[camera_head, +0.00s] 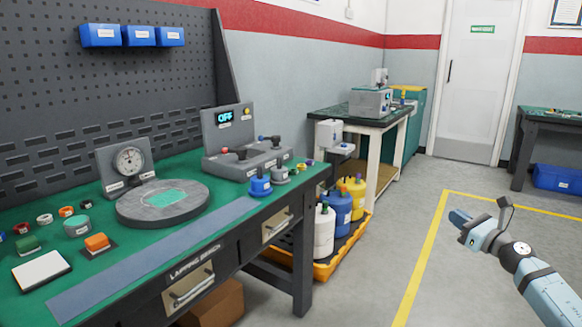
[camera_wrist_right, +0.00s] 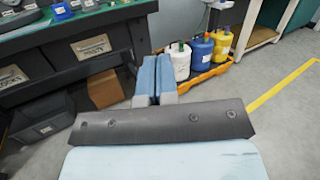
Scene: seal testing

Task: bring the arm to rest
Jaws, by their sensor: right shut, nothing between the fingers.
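My right arm comes in from the lower right of the head view, pale blue with dark joints. Its gripper (camera_head: 458,216) hangs over the open grey floor, to the right of the bench and apart from everything. In the right wrist view the two blue fingers of the right gripper (camera_wrist_right: 155,82) lie together, shut with nothing between them. My left gripper shows in neither view.
The green-topped lapping bench (camera_head: 140,260) fills the left, with a round lapping plate (camera_head: 130,208) and a tester reading OFF (camera_head: 228,135). Several bottles stand in a yellow tray (camera_head: 322,270). A yellow floor line (camera_head: 424,255) runs near the gripper. The floor around it is clear.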

